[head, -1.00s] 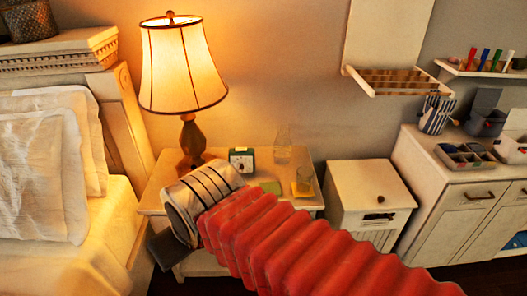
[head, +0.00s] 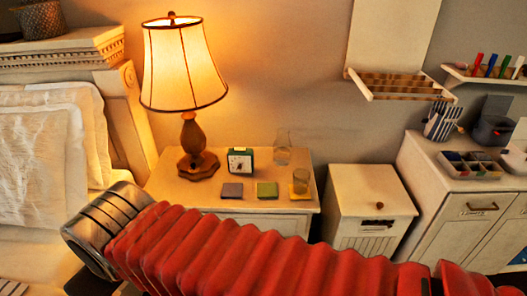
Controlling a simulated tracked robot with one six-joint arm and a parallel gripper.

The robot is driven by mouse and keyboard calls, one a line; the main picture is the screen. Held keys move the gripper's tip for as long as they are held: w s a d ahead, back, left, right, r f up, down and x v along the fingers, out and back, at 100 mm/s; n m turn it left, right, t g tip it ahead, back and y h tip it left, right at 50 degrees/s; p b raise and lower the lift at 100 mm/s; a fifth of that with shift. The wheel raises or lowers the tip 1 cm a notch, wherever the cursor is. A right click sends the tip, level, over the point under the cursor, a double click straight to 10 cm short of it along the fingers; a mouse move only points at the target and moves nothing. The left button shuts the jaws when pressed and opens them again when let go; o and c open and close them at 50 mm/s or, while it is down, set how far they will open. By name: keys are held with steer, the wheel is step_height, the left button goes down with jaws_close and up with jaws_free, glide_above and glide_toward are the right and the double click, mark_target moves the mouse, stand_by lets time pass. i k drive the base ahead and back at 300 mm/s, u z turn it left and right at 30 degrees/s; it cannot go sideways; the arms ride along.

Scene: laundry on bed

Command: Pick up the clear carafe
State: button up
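The clear carafe (head: 282,154) stands upright at the back right of the nightstand (head: 185,194), near the wall, and is hard to make out against it. A clear glass tumbler (head: 301,180) stands in front of it on a yellow coaster. My red-sleeved arm crosses the bottom of the head view, with its metal wrist at the lower left. Only a dark part of my gripper (head: 92,284) shows below the wrist, beside the bed and well to the left of the carafe. Its fingertips are not clearly seen. Nothing touches the carafe.
A lit lamp (head: 190,135) stands on the nightstand, left of a small green clock (head: 240,160). A purple-grey coaster (head: 232,190) and a green coaster (head: 267,189) lie in front. A white cabinet (head: 370,205) stands to the right, below a wall shelf (head: 400,88).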

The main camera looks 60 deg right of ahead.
mark_target(282, 144)
steer(key=u, duration=1.45)
steer(key=k, duration=1.75)
steer(key=z, duration=1.1)
